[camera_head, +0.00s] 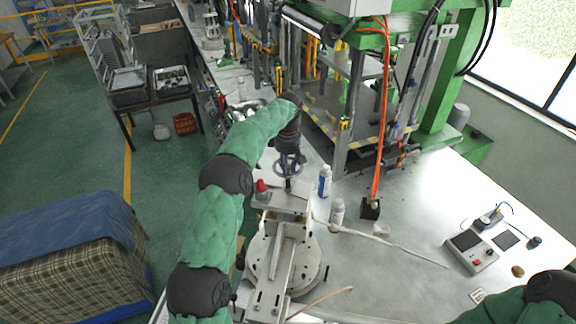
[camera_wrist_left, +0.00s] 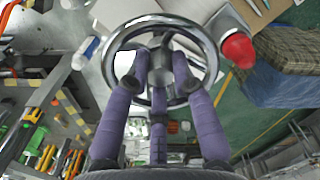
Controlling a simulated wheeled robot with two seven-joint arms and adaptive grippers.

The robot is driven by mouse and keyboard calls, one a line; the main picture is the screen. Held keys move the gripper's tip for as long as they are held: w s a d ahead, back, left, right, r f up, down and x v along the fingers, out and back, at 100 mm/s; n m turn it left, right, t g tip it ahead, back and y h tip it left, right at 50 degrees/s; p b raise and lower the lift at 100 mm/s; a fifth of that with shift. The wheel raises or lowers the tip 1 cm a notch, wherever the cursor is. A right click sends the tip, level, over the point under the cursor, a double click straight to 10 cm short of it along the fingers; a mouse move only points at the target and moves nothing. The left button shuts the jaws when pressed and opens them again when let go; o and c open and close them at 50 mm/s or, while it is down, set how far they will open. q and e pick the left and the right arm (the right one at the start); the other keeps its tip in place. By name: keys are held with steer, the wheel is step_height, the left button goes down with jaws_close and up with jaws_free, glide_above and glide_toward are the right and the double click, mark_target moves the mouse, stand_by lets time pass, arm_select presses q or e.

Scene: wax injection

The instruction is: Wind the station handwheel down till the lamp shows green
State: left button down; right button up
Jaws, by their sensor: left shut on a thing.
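The handwheel (camera_head: 277,168) is a metal ring on a short upright post at the station, near the middle of the head view. In the left wrist view its shiny rim (camera_wrist_left: 118,42) circles my fingertips. My left gripper (camera_head: 289,149) reaches down onto it from above. In the left wrist view my purple-fingered left gripper (camera_wrist_left: 158,68) is shut on the middle of the wheel, partly hiding the hub. The lamp (camera_head: 262,187) beside the wheel is red; it also looks red in the left wrist view (camera_wrist_left: 237,49). My right gripper is out of view.
A green press frame (camera_head: 437,110) rises behind. A control box (camera_head: 470,250) lies on the right of the bench (camera_head: 410,205), whose middle is mostly clear apart from a thin rod.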

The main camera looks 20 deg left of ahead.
arm_select(q)
steer(key=shift+r+n, duration=0.15)
steer(key=shift+n, duration=0.35)
steer(key=c, duration=1.3)
jaws_free()
step_height(320, 180, up, 12)
steer(key=shift+f, duration=0.1)
